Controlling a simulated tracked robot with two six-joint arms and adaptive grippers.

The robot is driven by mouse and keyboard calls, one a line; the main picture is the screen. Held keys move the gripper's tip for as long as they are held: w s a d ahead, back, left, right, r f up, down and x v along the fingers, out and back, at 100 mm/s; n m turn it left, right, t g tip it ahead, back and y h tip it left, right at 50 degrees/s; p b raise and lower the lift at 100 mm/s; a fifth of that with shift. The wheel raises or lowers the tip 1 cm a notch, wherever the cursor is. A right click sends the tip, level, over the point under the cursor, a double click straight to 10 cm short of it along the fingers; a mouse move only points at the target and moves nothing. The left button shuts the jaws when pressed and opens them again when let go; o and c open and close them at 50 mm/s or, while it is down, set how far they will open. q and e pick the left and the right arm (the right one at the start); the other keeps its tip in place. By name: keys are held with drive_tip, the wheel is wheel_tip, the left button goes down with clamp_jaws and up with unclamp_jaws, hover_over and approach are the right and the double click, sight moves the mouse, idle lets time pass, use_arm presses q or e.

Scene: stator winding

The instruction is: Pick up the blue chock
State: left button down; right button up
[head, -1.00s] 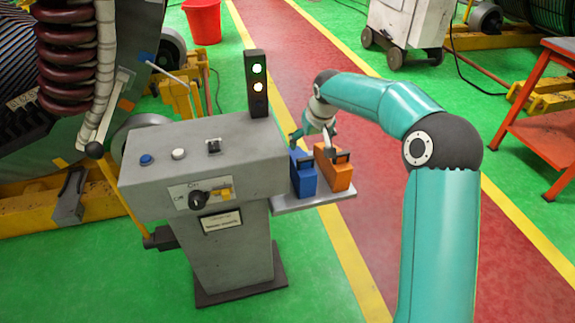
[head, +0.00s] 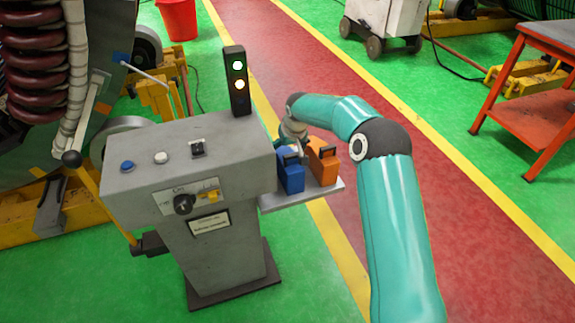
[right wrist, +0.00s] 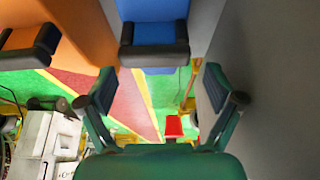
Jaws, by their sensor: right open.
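The blue chock (head: 291,178) stands upright on a small shelf (head: 312,195) at the right side of the grey console, with a dark handle on top. An orange chock (head: 325,168) stands just to its right. My right gripper is at the far side of the chocks in the head view, its fingers mostly hidden. In the right wrist view my right gripper (right wrist: 158,90) is open and empty. The blue chock (right wrist: 155,12) and its handle (right wrist: 155,48) lie ahead, between the lines of the two fingers. The orange chock (right wrist: 85,25) is to the left. My left gripper is not in view.
The grey console (head: 190,160) with buttons and a signal light (head: 237,82) stands close to the left of the blue chock. In the right wrist view a grey wall (right wrist: 265,70) is close beside the right finger. An orange rack (head: 530,110) stands far right.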

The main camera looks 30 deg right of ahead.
drive_tip(key=shift+p+x, duration=0.3)
drive_tip(key=shift+x, duration=2.4)
drive_tip(key=shift+s+d, duration=0.1)
drive_tip(key=shift+d, duration=0.05)
drive_tip(key=c, duration=1.5)
drive_tip(key=shift+r, duration=0.1)
wheel_tip(320, 180, up, 20)
drive_tip(key=p, duration=0.2)
